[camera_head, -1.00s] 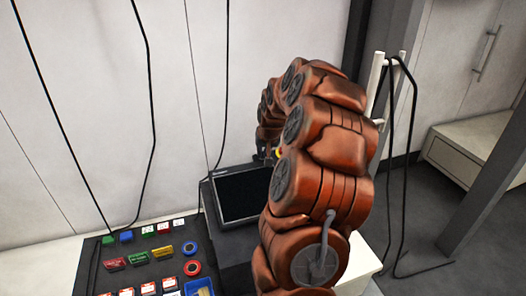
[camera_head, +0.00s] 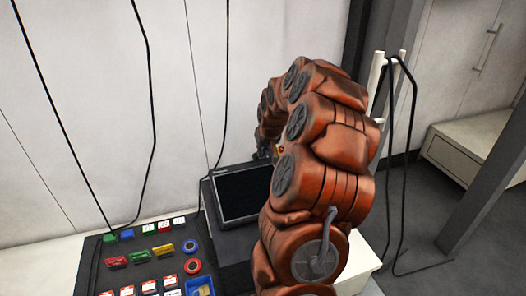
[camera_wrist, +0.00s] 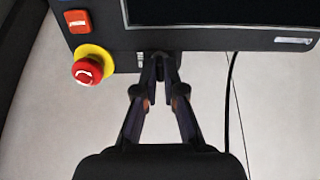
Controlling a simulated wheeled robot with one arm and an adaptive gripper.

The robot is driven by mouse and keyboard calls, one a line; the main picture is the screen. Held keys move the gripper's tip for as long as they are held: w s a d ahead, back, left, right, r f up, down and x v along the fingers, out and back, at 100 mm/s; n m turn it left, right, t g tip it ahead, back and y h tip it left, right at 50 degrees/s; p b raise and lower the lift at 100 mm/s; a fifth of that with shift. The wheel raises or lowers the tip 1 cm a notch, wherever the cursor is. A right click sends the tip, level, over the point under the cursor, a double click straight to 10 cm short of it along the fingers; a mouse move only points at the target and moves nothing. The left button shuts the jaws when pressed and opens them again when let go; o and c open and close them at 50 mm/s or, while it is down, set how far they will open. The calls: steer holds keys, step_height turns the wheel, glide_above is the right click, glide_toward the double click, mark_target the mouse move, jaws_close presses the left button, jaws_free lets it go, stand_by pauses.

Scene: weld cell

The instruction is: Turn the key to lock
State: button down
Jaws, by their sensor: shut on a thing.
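In the wrist view my gripper (camera_wrist: 160,72) reaches up to the lower edge of a dark control panel (camera_wrist: 206,41). Its fingers are close together at the tips and shut on the key, which they hide. I cannot tell the key's angle or the lock's position. A small pale metal bit shows just left of the fingertips. In the head view the gripper (camera_head: 262,146) is a small dark shape at the far end of my arm, mostly hidden, beside the monitor (camera_head: 243,192).
A red emergency stop on a yellow ring (camera_wrist: 87,70) sits close left of the fingers, with a red switch (camera_wrist: 77,20) above it. A black cable (camera_wrist: 232,110) hangs at right. A panel of coloured blocks (camera_head: 120,245) lies front left in the head view.

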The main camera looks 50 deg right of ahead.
steer(key=c, duration=1.3)
jaws_free()
steer(key=v, duration=1.2)
